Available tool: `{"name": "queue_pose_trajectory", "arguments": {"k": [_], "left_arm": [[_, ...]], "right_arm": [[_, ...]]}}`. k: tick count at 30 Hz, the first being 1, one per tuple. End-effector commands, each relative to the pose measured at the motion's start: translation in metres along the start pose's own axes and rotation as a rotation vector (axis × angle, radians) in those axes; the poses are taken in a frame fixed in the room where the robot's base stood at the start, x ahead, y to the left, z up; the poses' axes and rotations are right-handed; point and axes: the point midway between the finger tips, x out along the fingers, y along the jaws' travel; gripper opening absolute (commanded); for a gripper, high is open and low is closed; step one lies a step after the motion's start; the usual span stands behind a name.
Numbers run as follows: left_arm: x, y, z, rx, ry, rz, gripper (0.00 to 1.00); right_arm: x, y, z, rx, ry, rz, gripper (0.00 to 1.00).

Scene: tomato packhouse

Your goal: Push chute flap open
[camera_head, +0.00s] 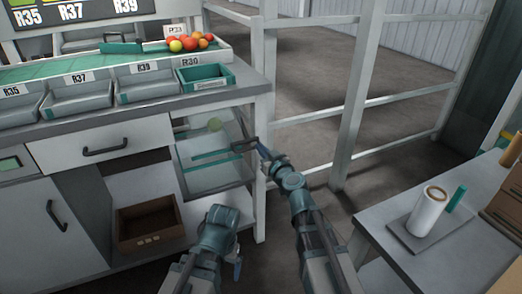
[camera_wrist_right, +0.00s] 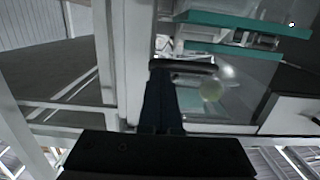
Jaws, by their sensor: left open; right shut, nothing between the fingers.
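The chute flap (camera_head: 222,163) looks like a clear panel with teal strips, under the right end of the counter. A pale green disc or ball (camera_head: 214,124) shows at its upper part; I cannot tell if it is on or behind the panel. My right gripper (camera_head: 248,145) is shut and empty at the flap's right side; I cannot tell whether it touches. In the right wrist view its dark fingers (camera_wrist_right: 180,66) overlap the clear panel (camera_wrist_right: 232,78), with the green round spot to their right. My left gripper (camera_head: 238,268) is open, low, away from the flap and partly hidden by its wrist.
A white counter post (camera_head: 261,190) stands close to my right gripper. Grey bins and a teal bin (camera_head: 206,77) line the counter above, with tomatoes (camera_head: 190,43) behind. A brown crate (camera_head: 150,226) sits low at left. A side table (camera_head: 450,240) holds a white roll.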

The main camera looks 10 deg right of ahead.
Motion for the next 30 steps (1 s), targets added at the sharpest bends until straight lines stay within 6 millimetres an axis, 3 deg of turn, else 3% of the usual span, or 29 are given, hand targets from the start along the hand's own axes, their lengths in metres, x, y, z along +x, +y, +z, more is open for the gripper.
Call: {"name": "queue_pose_trajectory", "arguments": {"k": [8, 19, 30], "left_arm": [[0.011, 0.001, -0.001, -0.002, 0.0, 0.0, 0.93], [0.064, 0.006, -0.004, -0.013, 0.0, 0.0, 0.93], [0.066, 0.006, -0.004, -0.016, 0.0, 0.0, 0.93]], "right_arm": [[0.006, 0.0, 0.011, -0.001, 0.0, 0.0, 0.0], [0.042, 0.001, 0.061, 0.0, 0.0, 0.001, 0.0], [0.047, 0.0, 0.063, -0.001, 0.0, 0.0, 0.0]]}}
